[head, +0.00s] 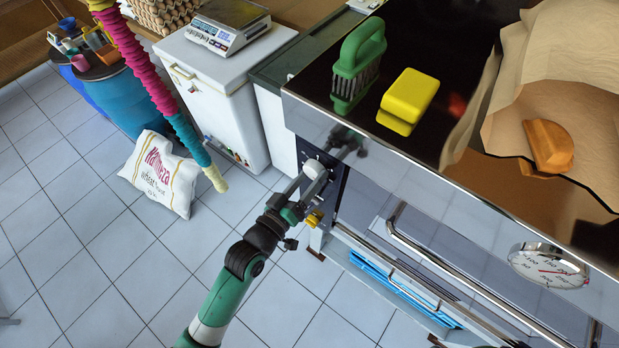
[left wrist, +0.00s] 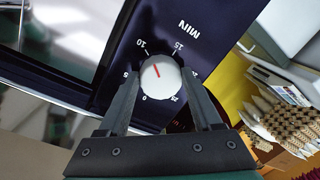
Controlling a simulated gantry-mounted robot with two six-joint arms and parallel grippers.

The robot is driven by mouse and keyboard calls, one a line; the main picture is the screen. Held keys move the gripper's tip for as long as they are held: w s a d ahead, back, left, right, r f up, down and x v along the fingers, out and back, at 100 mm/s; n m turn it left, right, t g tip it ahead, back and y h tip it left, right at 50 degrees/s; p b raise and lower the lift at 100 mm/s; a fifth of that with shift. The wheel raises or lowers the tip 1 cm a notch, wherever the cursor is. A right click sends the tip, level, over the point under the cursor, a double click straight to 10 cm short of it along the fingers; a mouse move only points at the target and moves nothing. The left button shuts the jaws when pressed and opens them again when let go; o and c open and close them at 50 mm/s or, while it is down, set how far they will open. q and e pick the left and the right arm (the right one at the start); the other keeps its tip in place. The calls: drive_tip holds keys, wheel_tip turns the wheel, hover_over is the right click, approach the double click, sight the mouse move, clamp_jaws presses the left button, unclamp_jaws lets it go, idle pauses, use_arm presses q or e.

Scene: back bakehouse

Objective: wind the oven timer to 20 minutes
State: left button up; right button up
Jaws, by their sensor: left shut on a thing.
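The oven timer is a round white knob (left wrist: 161,82) with a red pointer line, on a dark panel (left wrist: 112,88) with white minute marks and "MIN". In the left wrist view the pointer is near the 10 mark, slightly toward 15. My right gripper is out of view.

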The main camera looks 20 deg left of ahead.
use_arm(q)
drive_tip(key=m+b, duration=0.1)
drive_tip(key=m, duration=0.2)
drive_tip(key=m+b, duration=0.1)
drive_tip(key=m, duration=0.2)
drive_tip(key=shift+a+f, duration=0.1)
drive_tip(key=shift+f, duration=0.1)
drive_tip(key=m+t+b, duration=0.1)
drive_tip(key=m+b, duration=0.2)
drive_tip(key=m, duration=0.2)
drive_tip(key=shift+a, duration=0.15)
drive_tip(key=m+b, duration=0.1)
drive_tip(key=m, duration=0.2)
drive_tip(key=m+b, duration=0.2)
drive_tip(key=m, duration=0.1)
drive_tip(key=shift+w+a+f, duration=0.1)
drive_tip(key=shift+f, duration=0.05)
drive_tip(key=m+b, duration=0.3)
drive_tip(key=shift+m+t, duration=0.3)
drive_tip(key=shift+a+r+m+h+b, duration=0.1)
drive_tip(key=shift+r+m+h+b, duration=0.05)
drive_tip(key=shift+m+b, duration=0.35)
drive_tip(key=shift+r+m+h+b, duration=0.15)
drive_tip(key=shift+m+b, duration=0.15)
drive_tip(key=shift+m, duration=0.3)
drive_tip(key=o, duration=1.4)
drive_tip(key=shift+c, duration=0.2)
